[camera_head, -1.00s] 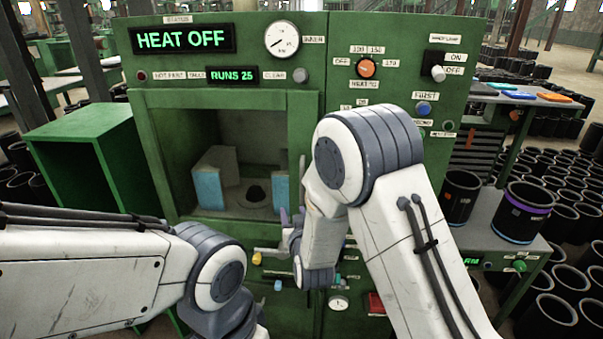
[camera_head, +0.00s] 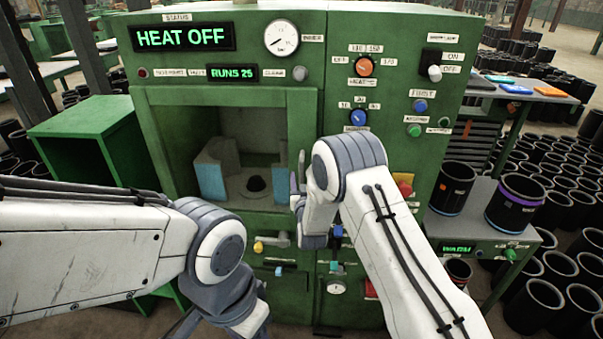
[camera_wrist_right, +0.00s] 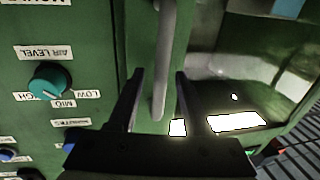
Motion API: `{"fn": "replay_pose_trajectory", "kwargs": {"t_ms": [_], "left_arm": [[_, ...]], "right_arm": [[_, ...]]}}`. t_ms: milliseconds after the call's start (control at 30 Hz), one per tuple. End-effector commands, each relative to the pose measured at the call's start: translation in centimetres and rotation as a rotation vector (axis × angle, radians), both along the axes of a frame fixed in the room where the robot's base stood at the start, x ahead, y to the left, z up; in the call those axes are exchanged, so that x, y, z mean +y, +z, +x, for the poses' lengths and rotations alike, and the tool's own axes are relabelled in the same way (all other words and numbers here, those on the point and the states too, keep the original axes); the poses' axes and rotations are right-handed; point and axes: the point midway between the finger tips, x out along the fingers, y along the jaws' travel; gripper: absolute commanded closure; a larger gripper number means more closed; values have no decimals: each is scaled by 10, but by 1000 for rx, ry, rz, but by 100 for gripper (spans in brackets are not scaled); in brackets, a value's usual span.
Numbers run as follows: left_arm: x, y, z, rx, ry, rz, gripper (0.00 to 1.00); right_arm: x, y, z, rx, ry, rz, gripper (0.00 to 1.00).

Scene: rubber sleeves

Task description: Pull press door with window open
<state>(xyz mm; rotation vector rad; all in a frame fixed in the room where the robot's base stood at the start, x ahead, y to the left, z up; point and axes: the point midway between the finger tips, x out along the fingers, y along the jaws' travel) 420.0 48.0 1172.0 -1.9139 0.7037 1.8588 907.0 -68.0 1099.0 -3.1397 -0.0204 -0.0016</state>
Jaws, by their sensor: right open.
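The press door (camera_head: 305,110) is a green frame around a large window (camera_head: 235,130) and looks closed on the green press. Through the window I see blue-sided blocks (camera_head: 212,182) and a dark dome. A light grey vertical bar handle (camera_head: 302,164) is on the door's right side; it also shows in the right wrist view (camera_wrist_right: 163,60). My right gripper (camera_head: 296,190) is at the handle. In the right wrist view its open fingers (camera_wrist_right: 158,77) stand on either side of the bar, not closed on it. My left gripper (camera_head: 205,318) is low at the front, partly cut off.
A control panel with an orange knob (camera_head: 364,67) and blue and green buttons is right of the door. A side table (camera_head: 470,222) with black sleeves stands at the right. An open green cabinet (camera_head: 85,140) stands at the left.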

Motion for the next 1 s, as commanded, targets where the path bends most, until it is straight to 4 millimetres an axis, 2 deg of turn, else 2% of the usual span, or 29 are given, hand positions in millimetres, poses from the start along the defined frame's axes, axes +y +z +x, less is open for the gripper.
{"fn": "replay_pose_trajectory", "kwargs": {"t_ms": [133, 367, 400, 467, 500, 533, 1000], "left_arm": [[0, 3, 0, 0, 0, 0, 50], [0, 3, 0, 0, 0, 0, 50], [0, 3, 0, 0, 0, 0, 50], [0, 3, 0, 0, 0, 0, 50], [0, 3, 0, 0, 0, 0, 50], [0, 3, 0, 0, 0, 0, 50], [0, 3, 0, 0, 0, 0, 50]], "right_arm": [[0, 0, 7, 1, 0, 0, 50], [0, -1, 7, 1, 1, 0, 50], [0, -1, 7, 1, 1, 0, 54], [0, -1, 7, 1, 1, 0, 77], [0, -1, 7, 1, 1, 0, 92], [0, -1, 7, 1, 1, 0, 100], [0, 0, 7, 1, 0, 0, 100]]}}
